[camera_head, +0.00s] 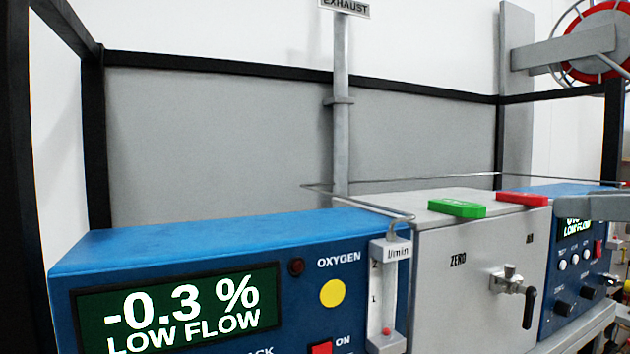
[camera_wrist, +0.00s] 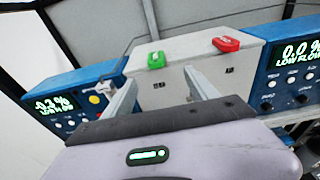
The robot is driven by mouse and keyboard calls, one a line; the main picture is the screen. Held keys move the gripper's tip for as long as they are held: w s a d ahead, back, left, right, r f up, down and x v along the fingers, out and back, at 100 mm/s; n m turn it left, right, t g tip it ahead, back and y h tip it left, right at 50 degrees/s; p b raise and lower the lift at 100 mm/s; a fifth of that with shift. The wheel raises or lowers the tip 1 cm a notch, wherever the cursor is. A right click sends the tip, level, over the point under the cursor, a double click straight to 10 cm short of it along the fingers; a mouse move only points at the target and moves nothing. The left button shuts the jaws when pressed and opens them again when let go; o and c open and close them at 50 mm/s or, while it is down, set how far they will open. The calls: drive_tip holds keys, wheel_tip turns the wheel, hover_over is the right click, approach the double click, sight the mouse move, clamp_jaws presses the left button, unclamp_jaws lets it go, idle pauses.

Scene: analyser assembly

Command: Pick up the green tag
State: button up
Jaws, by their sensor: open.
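The green tag (camera_head: 456,208) lies flat on top of the grey box (camera_head: 470,265), near its front edge. It also shows in the wrist view (camera_wrist: 156,61), on the box top beyond my fingers. My gripper (camera_wrist: 164,80) is open and empty, with its two fingers spread apart. The green tag appears between the fingertips in that picture, but the gripper is apart from it. The fingers point toward the front of the box.
A red tag (camera_head: 522,199) lies right of the green one. The box has a black-handled valve (camera_head: 515,285) on its front. Blue analysers stand left (camera_head: 215,245) and right (camera_head: 575,255).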

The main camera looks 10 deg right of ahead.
sight(462, 204)
drive_tip(key=x, duration=0.5)
drive_tip(key=a+p+x, duration=0.1)
drive_tip(key=x, duration=1)
drive_tip(key=shift+s+a, duration=0.1)
drive_tip(key=shift+a, duration=0.15)
drive_tip(key=shift+w, duration=0.3)
drive_tip(key=shift+d+f, duration=0.1)
drive_tip(key=shift+d, duration=0.05)
drive_tip(key=shift+s, duration=0.15)
drive_tip(key=c, duration=1.4)
